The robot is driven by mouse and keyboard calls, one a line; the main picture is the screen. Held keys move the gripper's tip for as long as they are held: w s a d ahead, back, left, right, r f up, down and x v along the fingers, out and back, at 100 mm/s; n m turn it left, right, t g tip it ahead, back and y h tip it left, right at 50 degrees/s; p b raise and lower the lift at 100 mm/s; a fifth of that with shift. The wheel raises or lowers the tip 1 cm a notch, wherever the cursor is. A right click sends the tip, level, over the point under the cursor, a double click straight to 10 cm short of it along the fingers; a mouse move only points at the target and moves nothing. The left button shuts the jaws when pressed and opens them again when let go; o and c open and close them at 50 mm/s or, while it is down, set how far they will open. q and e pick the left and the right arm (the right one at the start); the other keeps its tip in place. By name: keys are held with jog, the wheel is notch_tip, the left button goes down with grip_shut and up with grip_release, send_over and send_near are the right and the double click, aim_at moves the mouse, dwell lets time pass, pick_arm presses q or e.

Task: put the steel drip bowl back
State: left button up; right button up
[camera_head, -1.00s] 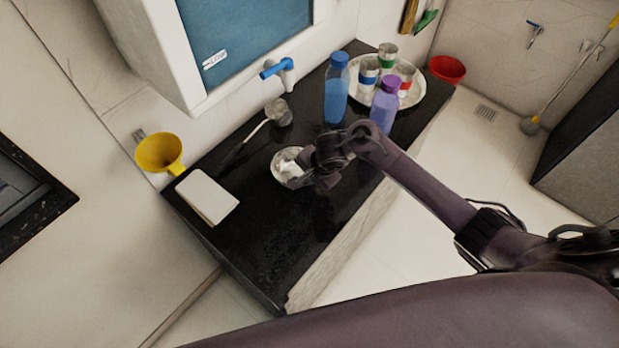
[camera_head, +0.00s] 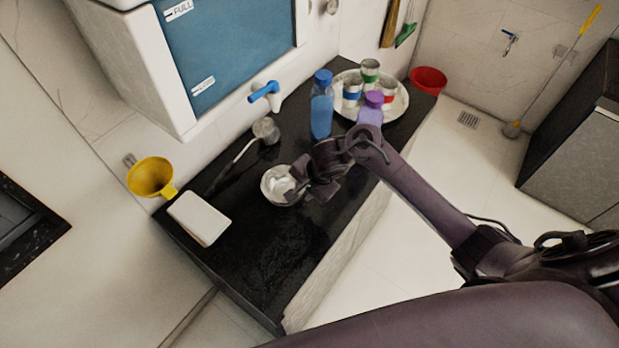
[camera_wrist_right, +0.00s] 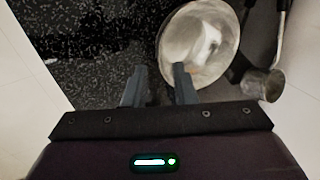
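The steel drip bowl (camera_head: 280,186) sits on the black counter (camera_head: 262,255), left of my right gripper (camera_head: 298,188) in the head view. In the right wrist view, the bowl (camera_wrist_right: 212,78) shows at the top, its open inside facing the camera. My right gripper's fingers (camera_wrist_right: 159,76) are apart there. One fingertip overlaps the bowl's near rim and the other is outside it, over dark counter. I cannot tell whether either touches the bowl. The blue tap (camera_head: 264,92) is on the water container (camera_head: 222,50) behind the counter. My left gripper is not in view.
A blue bottle (camera_head: 321,108) and a purple bottle (camera_head: 371,108) stand near a steel tray (camera_head: 399,105) with several cups. A long-handled steel ladle (camera_head: 266,129) lies behind the bowl. The counter's front is clear.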

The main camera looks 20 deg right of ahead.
jog(key=p+v, duration=0.2)
jog(key=v, duration=0.4)
jog(key=shift+s+r, duration=0.2)
jog(key=shift+s, duration=0.2)
jog(key=shift+w, duration=0.2)
